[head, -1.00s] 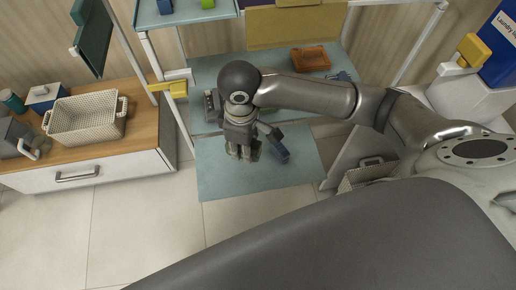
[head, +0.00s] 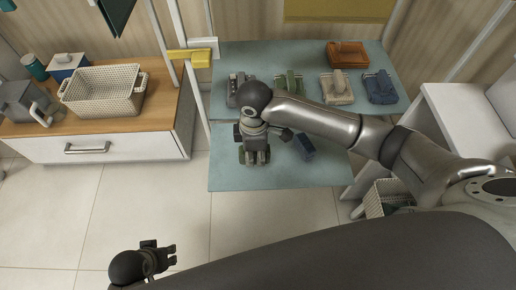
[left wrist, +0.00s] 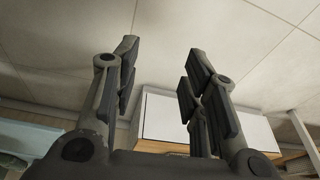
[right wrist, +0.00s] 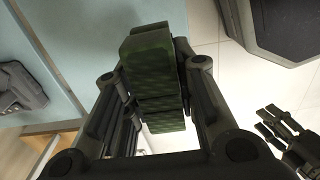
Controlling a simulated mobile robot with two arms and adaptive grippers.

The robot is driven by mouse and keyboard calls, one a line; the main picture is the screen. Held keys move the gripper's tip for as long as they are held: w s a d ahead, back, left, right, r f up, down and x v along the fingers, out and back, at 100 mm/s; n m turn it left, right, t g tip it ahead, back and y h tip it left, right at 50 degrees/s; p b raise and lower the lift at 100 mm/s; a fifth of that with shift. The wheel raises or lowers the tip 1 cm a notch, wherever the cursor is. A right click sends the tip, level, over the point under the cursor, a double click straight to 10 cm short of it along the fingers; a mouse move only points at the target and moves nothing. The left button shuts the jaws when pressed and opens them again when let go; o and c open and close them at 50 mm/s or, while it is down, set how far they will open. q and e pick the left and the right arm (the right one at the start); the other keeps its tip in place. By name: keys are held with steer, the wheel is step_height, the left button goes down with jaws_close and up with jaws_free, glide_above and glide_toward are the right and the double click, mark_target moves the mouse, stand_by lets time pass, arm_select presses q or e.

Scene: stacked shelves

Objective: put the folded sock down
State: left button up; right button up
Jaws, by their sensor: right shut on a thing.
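My right gripper (right wrist: 155,105) is shut on a dark green patterned folded sock (right wrist: 152,60), which stands out between the fingers in the right wrist view. In the head view this gripper (head: 255,155) is over the left part of the lower teal shelf board (head: 230,178); the arm partly hides the sock, and I cannot tell whether it touches the board. My left gripper (head: 168,256) is low at the left over the floor. In the left wrist view it (left wrist: 162,65) is open and empty.
The teal shelf above holds a grey bundle (head: 238,82), green bundle (head: 288,82), beige bundle (head: 337,90), blue bundle (head: 380,88) and orange-brown tray (head: 347,54). A small blue block (head: 304,146) is beside my right gripper. A cabinet with a cream basket (head: 102,95) stands left.

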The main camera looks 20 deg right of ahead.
steer(key=w+f+b, duration=0.1)
steer(key=w+f, duration=0.1)
steer(key=w+d+f+b, duration=0.1)
steer(key=w+f, duration=0.1)
steer(key=w+d+f+b, duration=0.1)
steer(key=w+f, duration=0.1)
steer(key=w, duration=0.1)
steer(key=shift+w+d+f, duration=0.1)
steer(key=shift+d+f, duration=0.1)
steer(key=shift+f, duration=0.1)
steer(key=shift+w+d+f+b, duration=0.15)
steer(key=shift+w+f+b, duration=0.3)
steer(key=shift+f, duration=0.2)
step_height(320, 180, down, 3)
steer(key=shift+r+b, duration=0.15)
steer(key=shift+b, duration=0.2)
arm_select(q)
step_height(320, 180, up, 8)
steer(key=t, duration=0.1)
steer(key=shift+s, duration=0.35)
steer(key=shift+a, duration=0.1)
arm_select(e)
steer(key=shift+s, duration=0.1)
steer(key=o, duration=0.9)
arm_select(q)
steer(key=shift+s+f, duration=0.1)
arm_select(e)
steer(key=shift+o, duration=0.2)
